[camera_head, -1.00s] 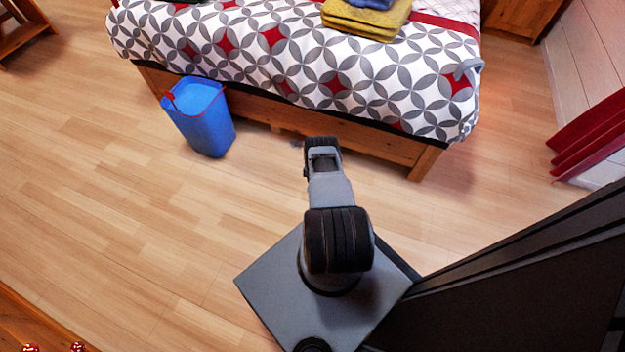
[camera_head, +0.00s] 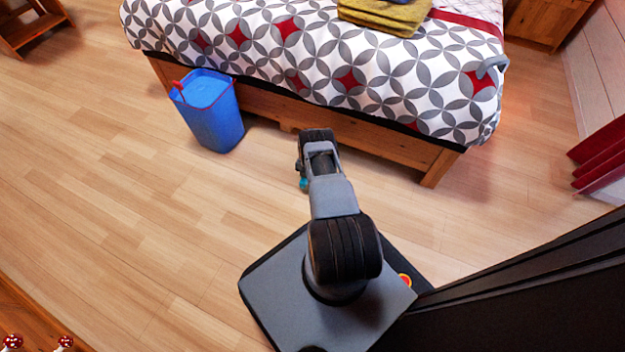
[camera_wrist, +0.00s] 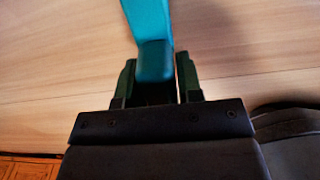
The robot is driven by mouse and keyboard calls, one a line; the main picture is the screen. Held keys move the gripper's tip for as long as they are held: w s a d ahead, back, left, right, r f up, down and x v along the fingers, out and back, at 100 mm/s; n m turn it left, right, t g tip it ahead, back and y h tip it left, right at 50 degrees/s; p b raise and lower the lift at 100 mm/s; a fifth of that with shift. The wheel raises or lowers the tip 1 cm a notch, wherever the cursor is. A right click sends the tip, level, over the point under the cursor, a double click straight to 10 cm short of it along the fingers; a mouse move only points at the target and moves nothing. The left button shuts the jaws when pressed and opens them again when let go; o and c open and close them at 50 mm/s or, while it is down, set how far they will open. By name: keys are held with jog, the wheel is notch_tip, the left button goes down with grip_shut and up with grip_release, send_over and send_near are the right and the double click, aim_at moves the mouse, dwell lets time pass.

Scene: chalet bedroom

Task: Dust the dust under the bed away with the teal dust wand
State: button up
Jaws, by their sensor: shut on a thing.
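The teal dust wand (camera_wrist: 150,20) shows in the wrist view, running up and out of the top of the picture. My gripper (camera_wrist: 156,75) is shut on its handle end. In the head view a small bit of the teal wand (camera_head: 303,184) shows beside my arm, and my arm hides my gripper there. The bed (camera_head: 330,118) stands behind my arm, with a wooden side rail and a patterned cover. The floor under the bed is in shadow, and I cannot make out any dust there.
A blue bin (camera_head: 212,118) stands on the floor by the bed's left part. Folded yellow towels (camera_head: 385,17) lie on the bed. Dark red fabric (camera_head: 602,155) is at the right wall. The wooden floor at the left is clear.

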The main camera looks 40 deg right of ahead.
jog(key=shift+w+a+f+b, duration=0.1)
jog(key=shift+w+a+b, duration=0.2)
jog(key=shift+w+b, duration=0.3)
jog(key=shift+w+a+f+b, duration=0.1)
jog(key=shift+w+a+b, duration=0.15)
jog(key=shift+w+b, duration=0.3)
jog(key=shift+w+a+r, duration=0.1)
jog(key=shift+w+a, duration=0.15)
jog(key=shift+w, duration=0.25)
jog(key=shift+w+a+r, duration=0.1)
jog(key=shift+w+a, duration=0.15)
jog(key=shift+w, duration=0.25)
jog(key=shift+w+a+f, duration=0.1)
jog(key=shift+w+a, duration=0.25)
jog(key=shift+w, duration=0.3)
jog(key=shift+w+a, duration=0.3)
jog(key=shift+w, duration=0.35)
jog(key=shift+w+a+f, duration=0.1)
jog(key=shift+w+a, duration=0.25)
jog(key=shift+w, duration=0.3)
jog(key=shift+r, duration=0.35)
